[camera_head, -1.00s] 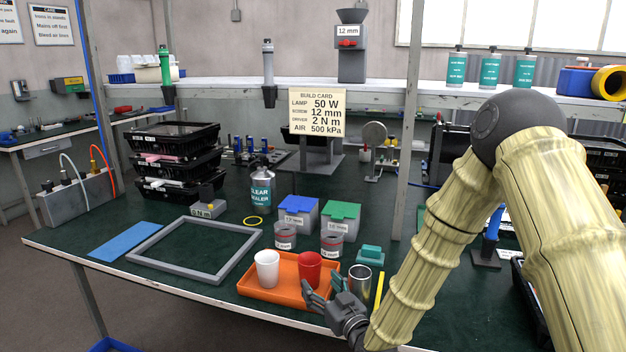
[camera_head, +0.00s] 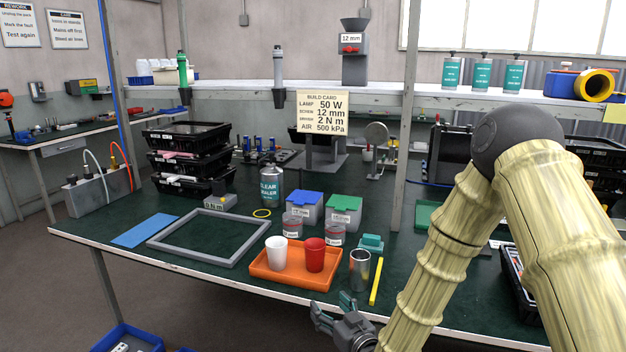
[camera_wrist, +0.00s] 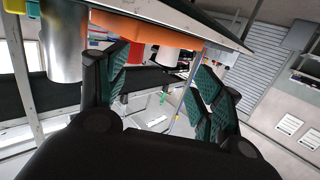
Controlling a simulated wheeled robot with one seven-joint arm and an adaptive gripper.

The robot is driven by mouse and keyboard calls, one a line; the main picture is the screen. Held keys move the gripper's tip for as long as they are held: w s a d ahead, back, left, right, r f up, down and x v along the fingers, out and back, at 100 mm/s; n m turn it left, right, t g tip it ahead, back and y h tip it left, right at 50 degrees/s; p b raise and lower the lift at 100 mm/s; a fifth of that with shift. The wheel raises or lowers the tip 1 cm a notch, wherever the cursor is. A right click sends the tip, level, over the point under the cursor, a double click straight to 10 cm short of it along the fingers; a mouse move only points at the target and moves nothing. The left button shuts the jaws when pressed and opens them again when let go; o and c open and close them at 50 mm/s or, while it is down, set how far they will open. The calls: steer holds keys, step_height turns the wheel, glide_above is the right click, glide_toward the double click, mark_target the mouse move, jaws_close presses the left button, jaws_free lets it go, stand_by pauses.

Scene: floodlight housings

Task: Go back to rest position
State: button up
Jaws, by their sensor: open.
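My gripper (camera_head: 332,310) is open and empty at the front edge of the green workbench (camera_head: 200,262), below and in front of the orange tray (camera_head: 285,287). In the wrist view its green-padded fingers (camera_wrist: 160,95) stand apart with nothing between them. A white cup (camera_head: 276,253) and a red cup (camera_head: 314,255) stand upright in the tray. A metal cup (camera_head: 359,269) stands on the bench right of the tray, and it also shows in the wrist view (camera_wrist: 62,45). My arm covers the right part of the bench.
A grey frame (camera_head: 210,259) and a blue mat (camera_head: 145,230) lie left of the tray. A yellow strip (camera_head: 376,282) lies right of the metal cup. Stacked black trays (camera_head: 185,160) stand at the left.

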steer(key=s+d+f+m+g+h+p, duration=0.2)
steer(key=s+d+f+g, duration=0.25)
steer(key=s+f, duration=0.6)
steer(key=s+d+f+m+g+h+p, duration=0.1)
steer(key=s+d+f+g+h+p, duration=0.25)
steer(key=s+f, duration=0.7)
steer(key=s+d+f+m+g+h, duration=0.1)
steer(key=s+d+g, duration=0.2)
steer(key=s, duration=0.8)
steer(key=s+d+f+m+g, duration=0.1)
steer(key=s+d+f+g, duration=0.1)
steer(key=s+d, duration=0.5)
steer(key=s+g+p, duration=0.1)
steer(key=s, duration=0.4)
steer(key=shift+f+g+h, duration=0.3)
steer(key=shift+h, duration=0.05)
